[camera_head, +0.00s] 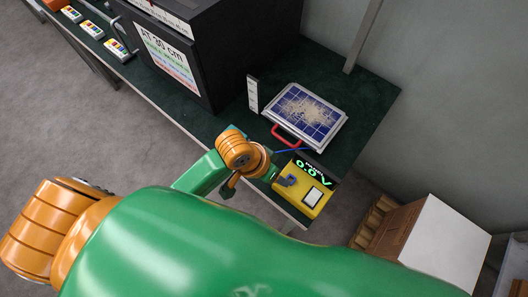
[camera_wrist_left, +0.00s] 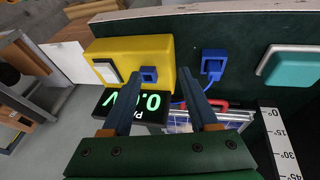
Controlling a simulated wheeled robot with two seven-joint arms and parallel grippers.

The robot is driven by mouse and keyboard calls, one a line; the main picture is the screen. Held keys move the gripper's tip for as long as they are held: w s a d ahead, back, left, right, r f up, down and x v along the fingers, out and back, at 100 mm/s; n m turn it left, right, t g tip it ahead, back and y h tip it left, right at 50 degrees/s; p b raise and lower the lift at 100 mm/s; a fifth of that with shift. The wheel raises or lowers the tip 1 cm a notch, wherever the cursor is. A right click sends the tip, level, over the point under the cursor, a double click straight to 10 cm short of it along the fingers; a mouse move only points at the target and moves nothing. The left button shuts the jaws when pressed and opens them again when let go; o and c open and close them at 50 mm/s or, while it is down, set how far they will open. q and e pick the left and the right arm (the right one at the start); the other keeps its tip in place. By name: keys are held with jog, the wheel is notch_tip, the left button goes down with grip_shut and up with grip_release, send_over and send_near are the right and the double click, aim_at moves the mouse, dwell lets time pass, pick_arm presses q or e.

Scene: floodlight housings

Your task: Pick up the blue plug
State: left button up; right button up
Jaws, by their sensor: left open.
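The blue plug (camera_wrist_left: 213,64) lies on the dark green bench top beside the yellow box, with a blue cable running from it. It is just past my right-hand fingertip in the left wrist view and not between the fingers. In the head view my arm hides it; only a blue cable (camera_head: 293,150) shows. My left gripper (camera_wrist_left: 162,74) is open and empty, its fingers pointing toward the yellow box (camera_wrist_left: 128,52) and its blue socket (camera_wrist_left: 149,74). In the head view the left gripper is mostly hidden by its orange wrist. My right gripper is in neither view.
A green "0.0 V" display (camera_head: 314,170) adjoins the yellow box. A solar panel (camera_head: 304,116) with a red handle (camera_head: 286,135) lies behind it, near an upright angle scale (camera_head: 253,94). A black cabinet (camera_head: 214,45) stands left. A teal block (camera_wrist_left: 292,69) shows at right.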

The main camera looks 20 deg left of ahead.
pick_arm(q)
jog(key=shift+w+d+r+m+g, duration=0.3)
jog(key=shift+w+d, duration=0.15)
jog(key=shift+d, duration=0.15)
jog(key=shift+w+a+r+y, duration=0.1)
jog(key=shift+w+y, duration=0.2)
jog(key=shift+w, duration=0.05)
jog(key=w+a+y, duration=0.1)
jog(key=a, duration=0.1)
jog(key=w+a+r+g+y, duration=0.1)
jog(key=w+a, duration=0.2)
jog(key=shift+a+r+g+y, duration=0.2)
jog(key=shift+a+g+y, duration=0.1)
jog(key=shift+g+y, duration=0.1)
jog(key=shift+w+a+n, duration=0.1)
jog(key=shift+a+n, duration=0.25)
jog(key=shift+n, duration=0.05)
jog(key=f, duration=0.7)
jog(key=shift+w+d, duration=0.15)
jog(key=shift+w, duration=0.2)
jog(key=shift+r, duration=0.1)
grip_shut()
